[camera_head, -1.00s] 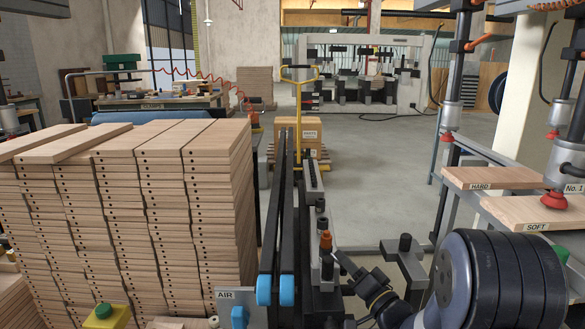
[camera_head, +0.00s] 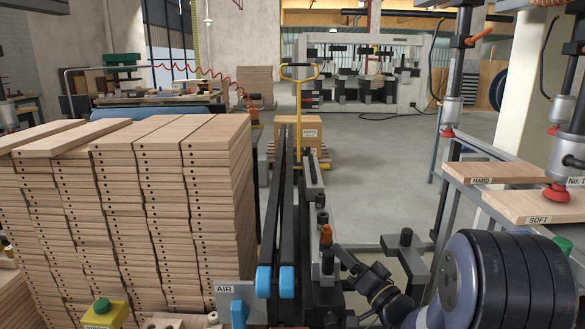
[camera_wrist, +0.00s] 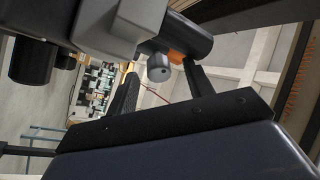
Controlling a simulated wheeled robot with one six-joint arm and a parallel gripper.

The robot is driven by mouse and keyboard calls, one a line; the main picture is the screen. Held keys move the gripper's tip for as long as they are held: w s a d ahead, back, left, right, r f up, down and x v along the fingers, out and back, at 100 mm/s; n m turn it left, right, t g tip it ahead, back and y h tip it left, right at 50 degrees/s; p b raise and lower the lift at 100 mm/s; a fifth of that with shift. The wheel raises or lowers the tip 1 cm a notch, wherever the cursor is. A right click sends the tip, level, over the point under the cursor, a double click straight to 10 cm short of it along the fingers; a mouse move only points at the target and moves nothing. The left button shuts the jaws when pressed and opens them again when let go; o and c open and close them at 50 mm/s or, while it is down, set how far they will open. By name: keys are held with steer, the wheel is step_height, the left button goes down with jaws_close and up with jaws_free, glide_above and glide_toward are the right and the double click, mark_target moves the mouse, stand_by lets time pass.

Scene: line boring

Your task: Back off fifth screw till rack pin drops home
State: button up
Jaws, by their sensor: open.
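A row of black screw knobs stands along a grey rail (camera_head: 312,175) beside two long black bars in the head view. The nearest has an orange part (camera_head: 326,235) above a dark cylinder (camera_head: 328,264); another black knob (camera_head: 322,218) stands just behind it. My gripper (camera_head: 338,252) is at the right of the orange-marked part. In the wrist view my open gripper (camera_wrist: 160,88) has its two dark fingers apart, with a grey round end (camera_wrist: 158,68) and the orange part (camera_wrist: 176,56) near the fingertips. Contact cannot be told. I cannot make out the rack pin.
Stacked wooden boards (camera_head: 140,200) fill the left. A yellow box with a green button (camera_head: 101,307) and an AIR-labelled plate (camera_head: 235,305) are at the front. A black post on a grey bracket (camera_head: 405,240) stands right of my gripper. Boards marked HARD (camera_head: 490,172) and SOFT (camera_head: 525,206) lie under presses.

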steer(key=b+v, duration=0.1)
steer(key=v, duration=0.5)
stand_by(0.3)
steer(key=w+a+r+m+p, duration=0.1)
steer(key=w+a+p, duration=0.1)
steer(key=w, duration=0.3)
steer(key=shift+a+r+h+p, duration=0.15)
steer(key=shift+a+h+p, duration=0.2)
steer(key=shift+a, duration=0.2)
steer(key=shift+b, duration=0.3)
